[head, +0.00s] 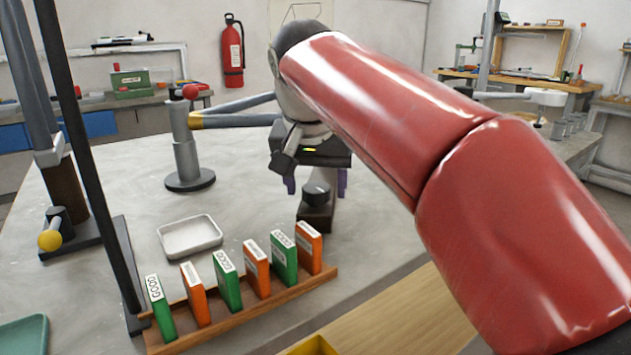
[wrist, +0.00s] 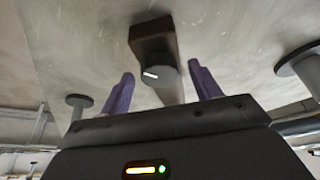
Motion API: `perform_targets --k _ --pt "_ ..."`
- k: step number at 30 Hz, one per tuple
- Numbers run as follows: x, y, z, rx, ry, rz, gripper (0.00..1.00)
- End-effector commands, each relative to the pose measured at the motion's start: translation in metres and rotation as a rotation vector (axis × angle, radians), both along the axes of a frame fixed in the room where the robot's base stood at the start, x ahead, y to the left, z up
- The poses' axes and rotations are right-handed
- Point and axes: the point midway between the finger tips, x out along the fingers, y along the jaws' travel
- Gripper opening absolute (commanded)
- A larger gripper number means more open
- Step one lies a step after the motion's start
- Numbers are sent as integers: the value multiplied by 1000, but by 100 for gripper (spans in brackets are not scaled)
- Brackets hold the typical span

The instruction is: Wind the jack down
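A dark knob (head: 316,193) with a white mark sits on a small brown block (head: 314,222) on the grey table. My gripper (head: 316,184) is open, with its purple fingers apart above and around the knob's sides. In the wrist view the knob (wrist: 154,75) shows between the two fingertips (wrist: 163,82), with a gap on each side and nothing held. A stepped grey post (head: 187,155) with a round base and red ball stands behind left. A dark unit with a yellow ball handle (head: 50,240) is at the left. I cannot tell for sure which is the jack.
A wooden rack (head: 240,315) of green and orange cards stands in front, near the table edge. A pale tray (head: 190,252) lies left of the knob block.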

Motion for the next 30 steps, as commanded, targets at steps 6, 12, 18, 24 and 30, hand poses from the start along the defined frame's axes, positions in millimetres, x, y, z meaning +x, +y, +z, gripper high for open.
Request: perform_targets --k 6,12,18,24,30 --pt "-1 0 3 0 0 0 63" --pt "-10 2 29 2 -3 1 63" --pt "-23 5 59 2 -1 0 63" --pt "-29 6 72 1 0 0 63" --pt "-29 5 72 0 0 0 63"
